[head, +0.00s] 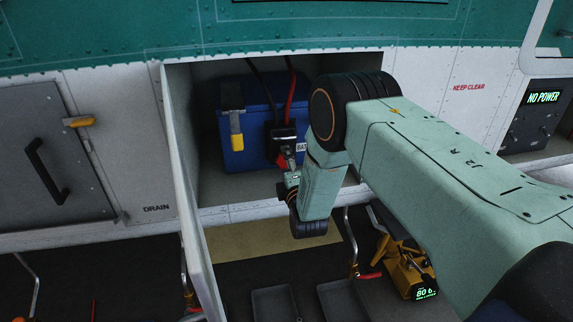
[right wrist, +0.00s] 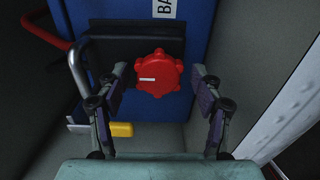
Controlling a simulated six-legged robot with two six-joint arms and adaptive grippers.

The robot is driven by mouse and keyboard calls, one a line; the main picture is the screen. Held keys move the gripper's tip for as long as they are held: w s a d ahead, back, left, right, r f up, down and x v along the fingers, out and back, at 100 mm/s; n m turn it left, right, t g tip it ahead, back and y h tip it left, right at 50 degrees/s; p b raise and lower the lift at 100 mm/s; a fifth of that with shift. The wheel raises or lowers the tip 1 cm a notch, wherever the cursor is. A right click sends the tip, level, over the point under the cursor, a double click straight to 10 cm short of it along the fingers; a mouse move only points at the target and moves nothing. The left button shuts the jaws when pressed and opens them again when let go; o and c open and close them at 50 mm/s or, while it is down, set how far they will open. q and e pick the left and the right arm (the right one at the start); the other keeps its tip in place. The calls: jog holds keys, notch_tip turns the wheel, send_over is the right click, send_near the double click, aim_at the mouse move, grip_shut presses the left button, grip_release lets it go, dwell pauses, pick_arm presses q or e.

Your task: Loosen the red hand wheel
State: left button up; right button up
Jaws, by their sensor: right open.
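The red hand wheel (right wrist: 160,74) is a knobbed disc with a white mark, which lies left of its middle in the right wrist view. It sits on a black block (right wrist: 110,50) on the front of a blue battery box (right wrist: 185,108). My right gripper (right wrist: 159,68) is open, its two fingers left and right of the wheel with gaps on both sides. In the head view the wheel (head: 282,160) is partly hidden behind my right gripper (head: 287,170), which reaches into the bay. My left gripper is not in view.
The blue battery box (head: 250,122) stands in an open bay with a white door (head: 190,190) swung out at left. A red cable (head: 290,90) and a black one rise from the block. A yellow-handled latch (head: 237,132) hangs on the box front. Yellow equipment (head: 405,268) stands below.

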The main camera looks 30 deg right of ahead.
jog(key=shift+a, duration=0.1)
jog(key=v, duration=1.2)
dwell(0.4)
jog(key=s+a+f+m+g+y, duration=0.3)
jog(key=s+f+m+g, duration=0.65)
jog(key=s+f, duration=0.45)
jog(key=s+a+f+m+g+b, duration=0.1)
jog(key=s+f+m+g, duration=0.1)
jog(key=s, duration=0.5)
jog(key=s+a+f+m+g+y+b, duration=0.1)
jog(key=s+f+m+g, duration=0.1)
jog(key=s, duration=0.6)
jog(key=s+a+f+m+g+b, duration=0.1)
jog(key=s+g, duration=0.3)
jog(key=s, duration=0.4)
jog(key=shift+a+f+m+y, duration=0.3)
jog(key=shift+f+m, duration=0.25)
jog(key=shift+f, duration=0.05)
